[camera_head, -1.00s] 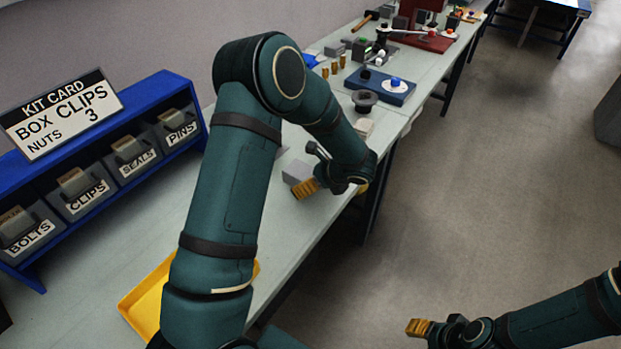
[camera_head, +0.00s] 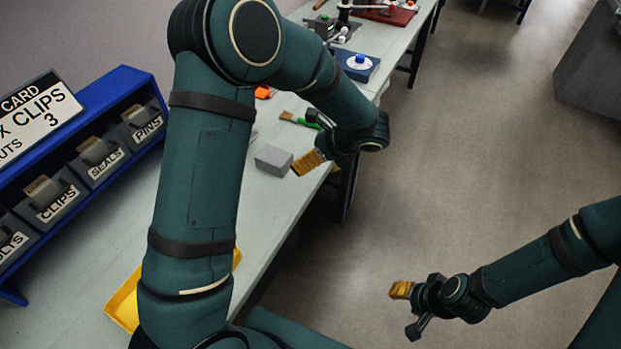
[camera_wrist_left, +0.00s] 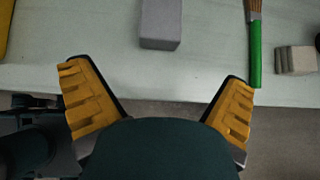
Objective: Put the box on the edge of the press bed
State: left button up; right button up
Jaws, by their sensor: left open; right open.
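A plain grey box (camera_head: 273,159) lies on the pale workbench near its front edge. It also shows at the top middle of the left wrist view (camera_wrist_left: 161,24). My left gripper (camera_head: 308,161) is at the bench's front edge, just right of the box in the head view. In the left wrist view its yellow fingers (camera_wrist_left: 156,76) are spread wide with nothing between them, and the box lies ahead of them, apart. My right gripper (camera_head: 408,306) is open and empty over the floor. I cannot clearly identify the press bed; a dark grey device (camera_head: 345,28) stands farther along the bench.
A green-handled brush (camera_head: 299,120) lies beyond the box; pale blocks (camera_wrist_left: 296,60) sit right of it in the wrist view. A yellow tray (camera_head: 122,304) and blue bin rack (camera_head: 140,85) are at left. A blue plate (camera_head: 358,66) is farther along.

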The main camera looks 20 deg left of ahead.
pick_arm(q)
jog(key=s+d+f+n+g+h, duration=0.3)
jog(key=s+d+f+n+h, duration=0.75)
jog(key=s+f, duration=0.5)
jog(key=m+t+y, duration=0.3)
jog(key=m+y, duration=0.7)
jog(key=y, duration=0.1)
send_near(287, 163)
jog(key=shift+h, duration=0.25)
jog(key=x, duration=0.8)
jog(key=shift+a+r, duration=0.1)
jog(key=shift+r, duration=0.1)
jog(key=shift+b+x, duration=0.45)
jog(key=shift+x, duration=2.25)
jog(key=shift+w+r, duration=0.1)
jog(key=shift+r, duration=0.05)
jog(key=c, duration=1.2)
